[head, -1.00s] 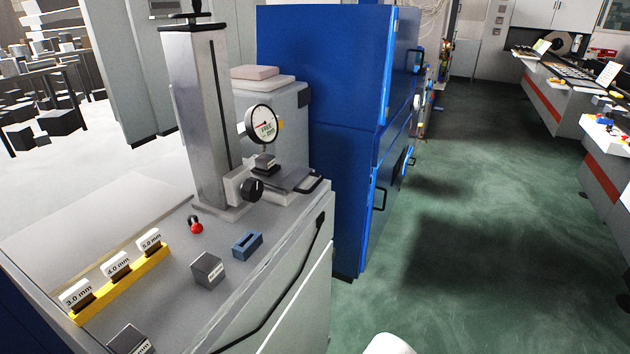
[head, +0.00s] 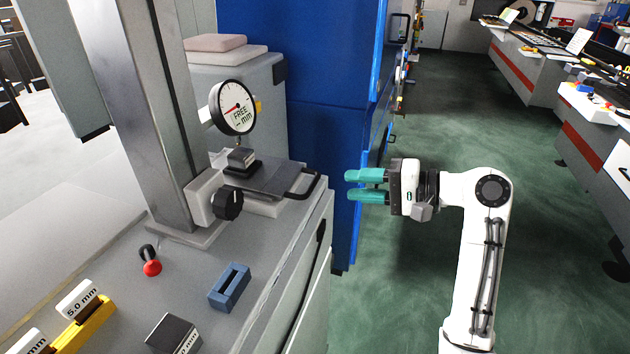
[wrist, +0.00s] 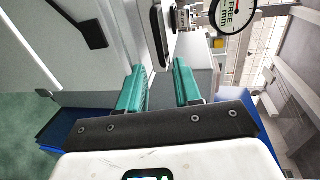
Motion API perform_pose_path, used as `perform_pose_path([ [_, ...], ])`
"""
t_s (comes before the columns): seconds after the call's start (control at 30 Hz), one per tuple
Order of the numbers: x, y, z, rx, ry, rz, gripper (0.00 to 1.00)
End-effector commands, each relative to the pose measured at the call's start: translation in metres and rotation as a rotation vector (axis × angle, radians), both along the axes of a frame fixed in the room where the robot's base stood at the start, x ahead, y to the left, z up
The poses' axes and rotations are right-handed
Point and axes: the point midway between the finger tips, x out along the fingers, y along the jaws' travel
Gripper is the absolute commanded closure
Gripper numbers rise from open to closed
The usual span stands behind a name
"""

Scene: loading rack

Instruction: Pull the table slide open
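The table slide (head: 272,179) is a dark grey plate on the machine top, under the dial gauge (head: 233,107). Its black loop handle (head: 311,186) sticks out to the right past the machine's edge. A small dark block (head: 241,160) stands on a pad at the slide's left. My gripper (head: 350,184) has teal fingers pointing left at the handle, a short way to its right and apart from it. The fingers are open and empty. In the wrist view the handle (wrist: 159,38) lies ahead, between and beyond the fingertips (wrist: 159,66).
The grey machine top also bears a black knob (head: 229,203), a red-tipped lever (head: 151,263), a blue slotted block (head: 230,288) and a yellow gauge rack (head: 78,329). A tall blue cabinet (head: 295,60) stands behind.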

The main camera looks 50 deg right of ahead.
Motion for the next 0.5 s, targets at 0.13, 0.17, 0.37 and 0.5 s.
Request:
perform_pose_path([
  [0.13, 0.023, 0.010, -0.005, -0.001, 0.002, 0.005, 0.66],
  [0.17, 0.028, 0.012, -0.006, -0.001, 0.003, 0.007, 0.66],
  [0.37, 0.061, 0.024, -0.013, 0.000, 0.003, 0.005, 0.66],
  [0.5, 0.078, 0.030, -0.017, -0.002, 0.004, 0.004, 0.66],
])
